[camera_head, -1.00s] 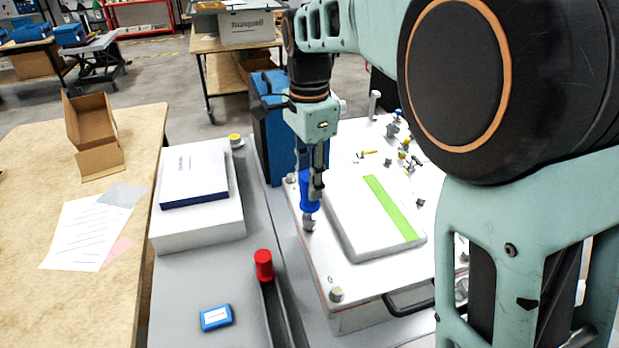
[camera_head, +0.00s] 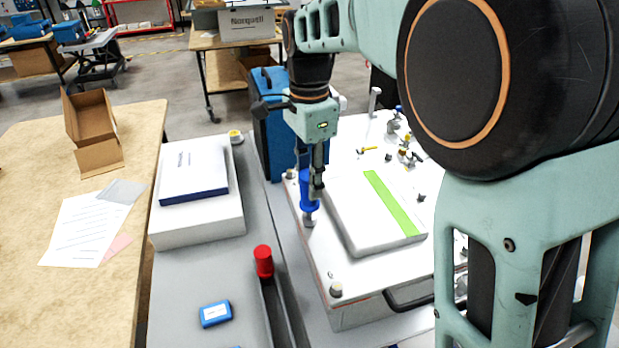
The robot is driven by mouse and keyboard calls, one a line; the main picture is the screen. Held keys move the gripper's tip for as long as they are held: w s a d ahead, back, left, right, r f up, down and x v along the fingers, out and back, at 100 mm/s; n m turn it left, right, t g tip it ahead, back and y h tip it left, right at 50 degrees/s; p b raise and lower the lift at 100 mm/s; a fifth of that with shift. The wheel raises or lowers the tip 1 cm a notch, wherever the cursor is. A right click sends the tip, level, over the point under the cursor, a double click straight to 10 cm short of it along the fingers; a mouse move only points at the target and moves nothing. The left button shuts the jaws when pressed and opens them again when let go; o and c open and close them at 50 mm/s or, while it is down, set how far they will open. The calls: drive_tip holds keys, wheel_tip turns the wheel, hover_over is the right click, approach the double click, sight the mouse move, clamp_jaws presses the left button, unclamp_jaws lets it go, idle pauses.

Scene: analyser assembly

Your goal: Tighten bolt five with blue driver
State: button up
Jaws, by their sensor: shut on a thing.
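My gripper (camera_head: 318,180) is shut on the blue driver (camera_head: 308,192) and holds it upright over the left edge of the white analyser plate (camera_head: 320,262). The driver's lower end is at a grey bolt (camera_head: 308,221) on that edge; they appear to touch, but the exact seating is too small to tell. Other bolts show at the plate's front left corner (camera_head: 336,289) and at its back left, beside the driver (camera_head: 291,174). No number is readable on any bolt.
A raised white cover with a green stripe (camera_head: 392,203) lies right of the driver. A blue case (camera_head: 268,140) stands behind. A red-handled tool (camera_head: 263,262) stands at the front. A white box (camera_head: 193,172), small blue box (camera_head: 215,314) and small fittings (camera_head: 405,155) lie around.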

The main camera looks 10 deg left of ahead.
clamp_jaws()
drive_tip(key=shift+r+m+p, duration=0.15)
drive_tip(key=shift+m+p, duration=0.4)
drive_tip(key=shift+m, duration=0.65)
drive_tip(key=m+p, duration=0.2)
drive_tip(key=m, duration=0.3)
drive_tip(key=shift+m, duration=0.3)
drive_tip(key=m+p, duration=0.1)
drive_tip(key=m, duration=0.3)
drive_tip(key=shift+m+p, duration=0.3)
drive_tip(key=shift+p, duration=0.1)
drive_tip(key=m+p, duration=0.2)
drive_tip(key=m, duration=0.2)
drive_tip(key=shift+m, duration=0.3)
drive_tip(key=o, duration=0.7)
unclamp_jaws()
drive_tip(key=shift+m+p, duration=0.3)
drive_tip(key=shift+m, duration=0.2)
drive_tip(key=shift+c, duration=0.2)
drive_tip(key=o, duration=0.3)
drive_tip(key=shift+f, duration=0.2)
drive_tip(key=shift+o, duration=0.2)
